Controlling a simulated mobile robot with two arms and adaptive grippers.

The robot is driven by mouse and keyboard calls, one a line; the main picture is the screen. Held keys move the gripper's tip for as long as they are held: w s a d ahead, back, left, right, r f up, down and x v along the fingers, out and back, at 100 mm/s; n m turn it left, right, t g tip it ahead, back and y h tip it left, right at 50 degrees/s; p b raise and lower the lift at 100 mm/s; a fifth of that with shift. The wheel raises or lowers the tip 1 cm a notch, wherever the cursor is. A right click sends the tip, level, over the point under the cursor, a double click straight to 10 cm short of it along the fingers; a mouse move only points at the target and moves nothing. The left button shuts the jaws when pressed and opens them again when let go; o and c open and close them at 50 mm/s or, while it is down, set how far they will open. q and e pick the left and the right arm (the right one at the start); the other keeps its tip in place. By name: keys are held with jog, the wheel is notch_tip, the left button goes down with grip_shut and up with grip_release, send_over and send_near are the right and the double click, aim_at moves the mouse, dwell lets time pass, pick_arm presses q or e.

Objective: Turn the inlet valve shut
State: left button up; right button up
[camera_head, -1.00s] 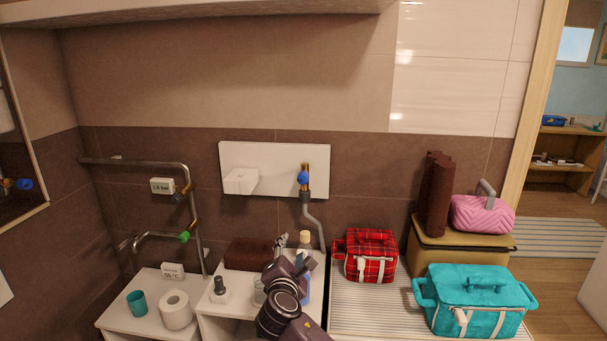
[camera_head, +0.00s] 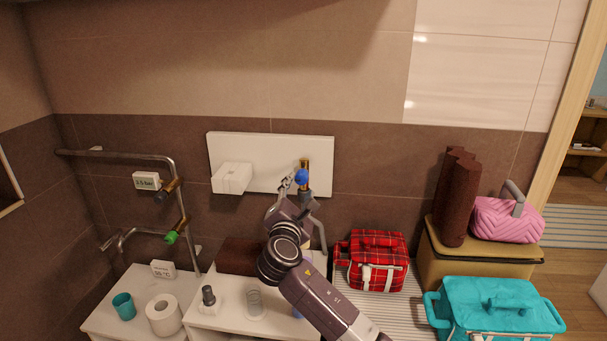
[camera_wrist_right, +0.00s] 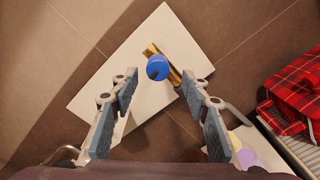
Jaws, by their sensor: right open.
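A valve with a round blue knob (camera_head: 301,177) sits on a short brass pipe in front of a white wall panel (camera_head: 260,150). The knob also shows in the right wrist view (camera_wrist_right: 157,67), between and beyond the fingertips. My right gripper (camera_head: 290,185) is open and empty, just in front of and slightly left of the blue knob; in the right wrist view its two fingers (camera_wrist_right: 160,88) stand apart. I cannot tell whether they touch the knob. Another valve with a green knob (camera_head: 171,237) is on the metal pipe at the left. My left gripper is not in view.
A white box (camera_head: 232,178) juts from the panel left of the blue knob. Below are white cabinets with a glass (camera_head: 255,304), a toilet roll (camera_head: 164,314) and a teal cup (camera_head: 124,306). A red plaid bag (camera_head: 376,262) stands to the right.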

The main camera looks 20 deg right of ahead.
aim_at(301, 179)
jog(key=x, duration=0.2)
jog(key=p+x, duration=0.1)
jog(key=x, duration=0.1)
jog(key=shift+r, duration=0.4)
jog(key=shift+p+x, duration=0.4)
jog(key=shift+x, duration=0.7)
jog(key=shift+f, duration=0.15)
jog(key=c, duration=0.3)
jog(key=shift+f, duration=0.1)
jog(key=c, duration=0.9)
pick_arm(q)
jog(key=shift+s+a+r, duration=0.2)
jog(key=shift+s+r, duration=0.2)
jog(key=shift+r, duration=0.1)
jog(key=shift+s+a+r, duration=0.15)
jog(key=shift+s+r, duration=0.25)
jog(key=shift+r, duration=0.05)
pick_arm(e)
jog(key=shift+o, duration=0.2)
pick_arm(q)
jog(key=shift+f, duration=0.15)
pick_arm(e)
grip_shut()
